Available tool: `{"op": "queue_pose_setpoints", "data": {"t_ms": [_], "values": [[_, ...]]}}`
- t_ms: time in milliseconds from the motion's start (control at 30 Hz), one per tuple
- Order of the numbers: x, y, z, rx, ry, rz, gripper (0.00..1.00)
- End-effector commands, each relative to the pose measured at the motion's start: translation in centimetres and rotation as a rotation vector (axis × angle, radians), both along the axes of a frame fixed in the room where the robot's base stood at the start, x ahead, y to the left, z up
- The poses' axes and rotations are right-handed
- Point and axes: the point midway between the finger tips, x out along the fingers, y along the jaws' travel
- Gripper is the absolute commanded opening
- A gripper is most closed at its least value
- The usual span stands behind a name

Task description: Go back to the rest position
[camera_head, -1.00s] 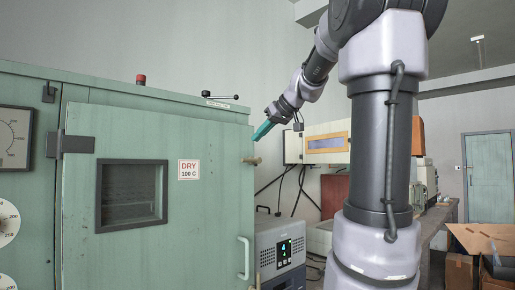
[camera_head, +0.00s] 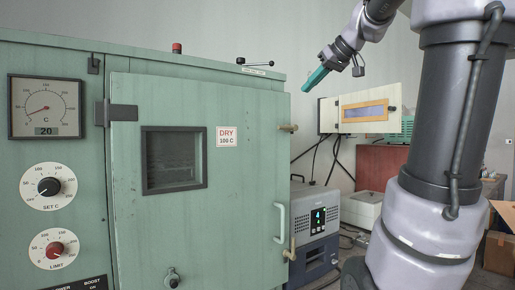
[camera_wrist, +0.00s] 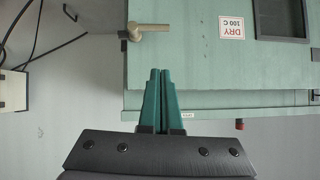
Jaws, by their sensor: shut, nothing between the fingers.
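My gripper (camera_head: 308,88) is shut and empty, with teal fingers pointing down and left. It hangs in the air near the upper right corner of the green oven (camera_head: 45,215). In the wrist view the gripper (camera_wrist: 160,72) shows its two fingers together, with the oven door (camera_wrist: 185,65) behind them. The oven door (camera_head: 240,185) looks shut in the head view. My arm rises at the right of the head view.
A grey box with a lit display (camera_head: 312,245) stands right of the oven. A cream wall cabinet (camera_head: 330,117) hangs behind my gripper. A latch (camera_wrist: 135,35) juts from the door edge. Cardboard boxes (camera_head: 497,250) are at far right.

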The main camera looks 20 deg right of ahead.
Motion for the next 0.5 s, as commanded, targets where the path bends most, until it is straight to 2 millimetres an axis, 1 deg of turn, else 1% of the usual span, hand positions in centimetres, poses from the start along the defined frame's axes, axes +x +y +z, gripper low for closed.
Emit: {"op": "queue_pose_setpoints", "data": {"t_ms": [67, 133, 167, 233, 267, 300, 367, 400, 467, 500], "values": [[-0.1, 0.1, -0.2, 0.003, 0.003, -0.001, 0.00], [-0.5, 0.8, -0.9, 0.016, 0.025, -0.012, 0.00], [-0.9, 1.3, -1.5, 0.027, 0.042, -0.021, 0.00], [-2.2, 2.9, -3.7, 0.066, 0.100, -0.057, 0.00], [-2.9, 3.7, -5.0, 0.086, 0.133, -0.079, 0.00], [-4.1, 4.9, -6.9, 0.112, 0.179, -0.111, 0.00], [-6.1, 6.6, -10.0, 0.147, 0.248, -0.170, 0.00], [-7.4, 7.5, -12.0, 0.166, 0.288, -0.211, 0.00], [-9.3, 8.7, -15.0, 0.190, 0.339, -0.273, 0.00], [-10.6, 9.3, -16.8, 0.204, 0.368, -0.313, 0.00]]}}
